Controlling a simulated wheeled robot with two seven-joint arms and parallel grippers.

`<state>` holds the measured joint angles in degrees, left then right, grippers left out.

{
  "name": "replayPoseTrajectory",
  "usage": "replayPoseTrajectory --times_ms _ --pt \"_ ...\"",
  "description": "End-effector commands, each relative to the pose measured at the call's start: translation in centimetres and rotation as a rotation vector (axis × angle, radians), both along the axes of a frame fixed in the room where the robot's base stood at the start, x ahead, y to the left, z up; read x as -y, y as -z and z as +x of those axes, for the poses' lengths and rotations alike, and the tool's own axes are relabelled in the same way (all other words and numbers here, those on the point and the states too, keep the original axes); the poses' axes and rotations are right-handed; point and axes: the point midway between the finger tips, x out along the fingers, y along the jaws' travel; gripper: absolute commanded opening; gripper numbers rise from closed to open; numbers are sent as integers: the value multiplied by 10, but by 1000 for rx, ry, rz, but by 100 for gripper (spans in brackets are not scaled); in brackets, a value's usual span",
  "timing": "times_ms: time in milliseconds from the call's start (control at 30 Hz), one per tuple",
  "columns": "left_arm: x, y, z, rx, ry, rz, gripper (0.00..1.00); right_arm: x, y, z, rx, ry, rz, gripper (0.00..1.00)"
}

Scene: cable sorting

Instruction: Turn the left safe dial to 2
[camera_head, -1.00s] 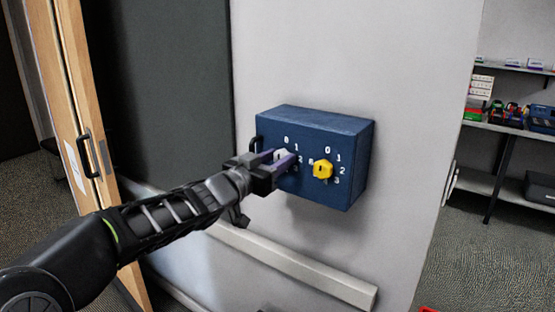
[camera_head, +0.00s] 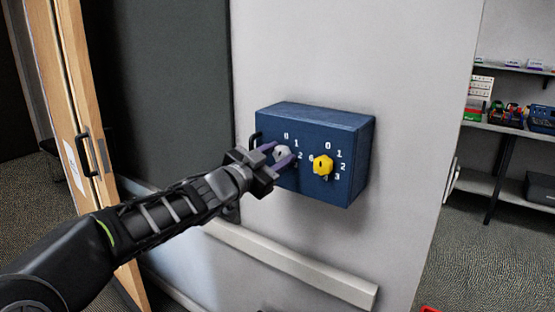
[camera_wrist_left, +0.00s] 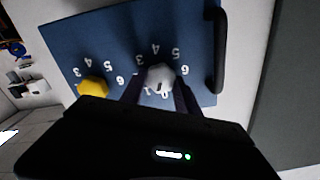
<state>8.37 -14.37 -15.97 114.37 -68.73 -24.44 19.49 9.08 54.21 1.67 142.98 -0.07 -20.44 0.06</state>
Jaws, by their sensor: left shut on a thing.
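The blue safe box (camera_head: 330,190) is mounted on the light wall, with two numbered dials on its front. The left dial (camera_head: 280,153) is white-grey; it also shows in the left wrist view (camera_wrist_left: 160,77), with a dark mark on its face. I cannot tell which number it points to. The right dial (camera_head: 322,165) is yellow, and shows in the left wrist view (camera_wrist_left: 93,88). My left gripper (camera_head: 280,155) has its purple fingers on either side of the left dial and is shut on it. Some numbers around the left dial are hidden by the fingers. My right gripper is out of view.
A black handle (camera_wrist_left: 217,50) is on the safe's side. A pale rail (camera_head: 290,263) runs along the wall below the safe. A wooden door (camera_head: 80,100) stands at the left. Shelves with goods (camera_head: 510,125) stand at the right.

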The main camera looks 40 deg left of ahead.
Motion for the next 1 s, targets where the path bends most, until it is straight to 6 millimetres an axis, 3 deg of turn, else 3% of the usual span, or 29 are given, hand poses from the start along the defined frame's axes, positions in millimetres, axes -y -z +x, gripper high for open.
replayPoseTrajectory --times_ms 1000 --pt "2 5 0 -21 0 949 0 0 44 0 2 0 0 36"
